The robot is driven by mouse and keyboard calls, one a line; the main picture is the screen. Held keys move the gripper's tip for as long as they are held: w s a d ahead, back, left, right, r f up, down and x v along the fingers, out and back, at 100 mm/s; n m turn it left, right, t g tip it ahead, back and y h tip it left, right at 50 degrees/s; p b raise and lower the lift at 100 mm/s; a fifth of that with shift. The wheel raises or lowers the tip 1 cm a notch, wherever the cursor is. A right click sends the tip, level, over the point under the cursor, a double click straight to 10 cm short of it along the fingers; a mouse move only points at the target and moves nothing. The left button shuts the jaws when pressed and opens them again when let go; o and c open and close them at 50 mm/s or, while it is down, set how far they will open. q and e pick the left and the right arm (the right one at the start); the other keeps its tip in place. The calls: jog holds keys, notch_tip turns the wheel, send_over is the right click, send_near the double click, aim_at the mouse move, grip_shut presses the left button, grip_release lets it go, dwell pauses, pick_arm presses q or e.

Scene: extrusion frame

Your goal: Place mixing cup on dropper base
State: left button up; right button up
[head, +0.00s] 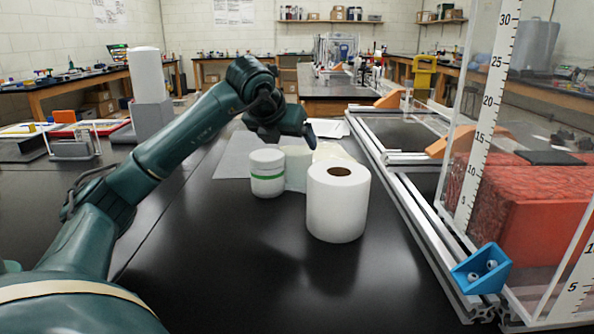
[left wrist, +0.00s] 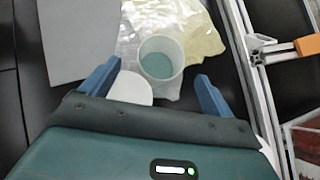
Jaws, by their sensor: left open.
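The mixing cup, a pale translucent cup with a teal-looking inside (left wrist: 160,57), stands upright on a crinkled clear sheet in the left wrist view. In the head view the cup (head: 297,168) is partly hidden behind a white paper roll and a white jar. My left gripper (head: 308,134) is above and near the cup. In the left wrist view its blue fingers are apart, with the cup ahead of and between them (left wrist: 158,72); nothing is held. I cannot tell which part is the dropper base. My right gripper is out of view.
The white paper roll (head: 338,202) and the white jar with a green band (head: 267,174) stand close in front of the cup. An aluminium extrusion frame (head: 405,205) with clear panels and a blue bracket (head: 481,268) lies to the right. The black tabletop (head: 215,265) is bare at front left.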

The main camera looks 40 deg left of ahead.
aim_at(294, 147)
pick_arm(q)
jog(key=x, duration=0.4)
jog(key=shift+w+f, duration=0.25)
jog(key=shift+f, duration=0.1)
jog(key=shift+d, duration=0.1)
jog(key=shift+r, duration=0.1)
jog(key=c, duration=1.4)
